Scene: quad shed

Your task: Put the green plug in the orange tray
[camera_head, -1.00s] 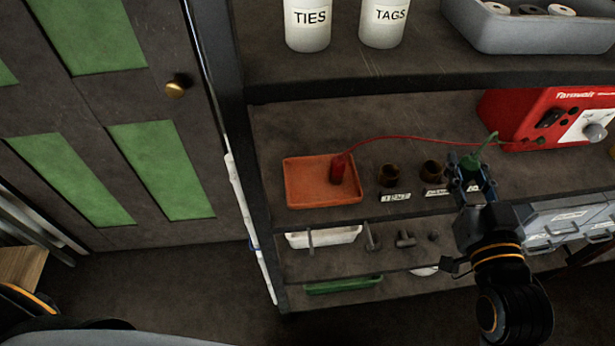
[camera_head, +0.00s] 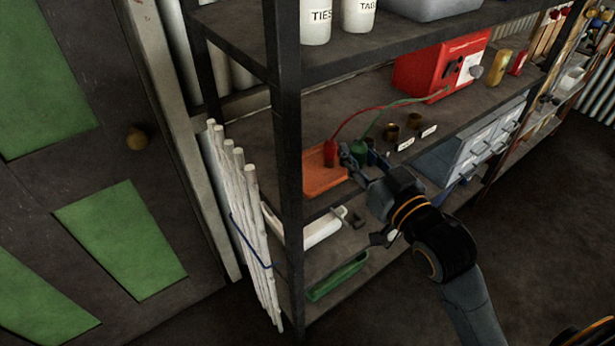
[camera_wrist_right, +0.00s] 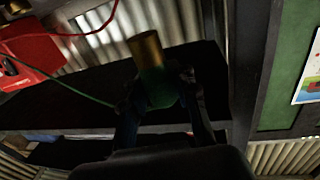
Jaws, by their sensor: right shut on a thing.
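The orange tray (camera_head: 322,180) lies on the middle shelf, behind the corner post. A red plug (camera_head: 330,153) stands in it. The green plug (camera_head: 359,149) is at the right edge of the tray, with its green cable running to the red box. My right gripper (camera_head: 354,157) is shut on the green plug and hides part of the tray's right side. I cannot tell whether the plug is over the tray or beside it. In the right wrist view the green plug (camera_wrist_right: 157,88) is between the fingers, its brass end pointing up in the picture. My left gripper is not in view.
Two brass sockets (camera_head: 391,132) with white labels stand right of the plug. The red box (camera_head: 440,68) is further back. A dark corner post (camera_head: 287,130) and bundled white rods (camera_head: 240,205) stand left of the tray. The upper shelf overhangs it.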

